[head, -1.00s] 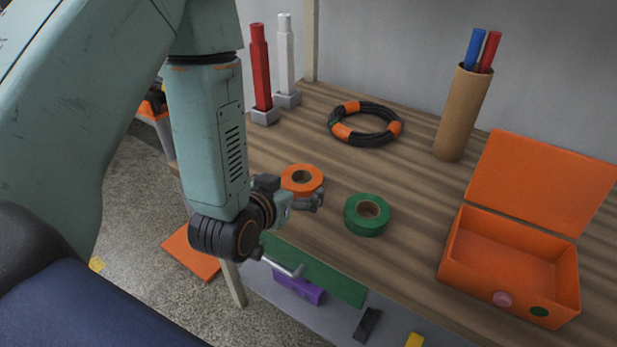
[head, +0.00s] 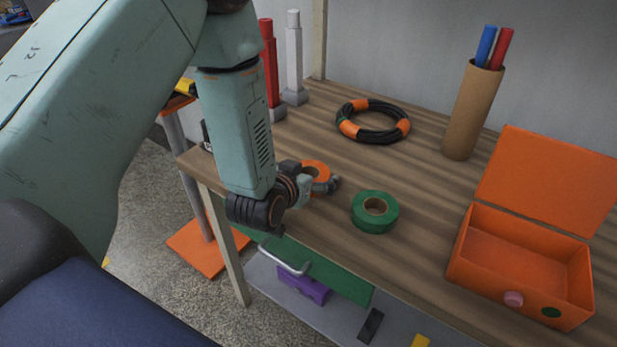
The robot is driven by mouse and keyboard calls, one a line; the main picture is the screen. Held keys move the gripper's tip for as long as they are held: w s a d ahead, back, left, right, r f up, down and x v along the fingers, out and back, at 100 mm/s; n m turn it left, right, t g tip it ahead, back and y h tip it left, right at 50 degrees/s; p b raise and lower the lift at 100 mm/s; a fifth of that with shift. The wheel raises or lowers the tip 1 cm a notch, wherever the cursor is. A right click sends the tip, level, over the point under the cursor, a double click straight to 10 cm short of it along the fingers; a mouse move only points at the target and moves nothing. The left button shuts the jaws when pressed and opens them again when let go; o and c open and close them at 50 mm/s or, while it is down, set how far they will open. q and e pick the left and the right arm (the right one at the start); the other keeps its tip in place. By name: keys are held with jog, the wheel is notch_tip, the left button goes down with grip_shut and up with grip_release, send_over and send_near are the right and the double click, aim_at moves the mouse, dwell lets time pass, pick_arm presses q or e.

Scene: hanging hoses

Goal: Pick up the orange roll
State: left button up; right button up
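The orange roll (head: 318,168) lies on the wooden table near its left front part, left of and behind the green roll (head: 375,211). My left gripper (head: 325,186) is right at the front of the orange roll and hides its front and left parts. The gripper is small in the picture, and I cannot tell whether its fingers are apart, shut or touching the roll. The roll seems to rest on the tabletop. My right gripper is not in view.
A black hose coil (head: 372,121) with orange bands lies behind. A cardboard tube (head: 471,112) with blue and red sticks stands at the back right. An open orange box (head: 520,265) is at the right. Red (head: 270,62) and white (head: 294,52) posts stand at the back left.

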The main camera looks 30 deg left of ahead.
pick_arm(q)
jog(key=shift+s+d+r, duration=0.1)
jog(key=shift+s, duration=0.05)
jog(key=c, duration=1)
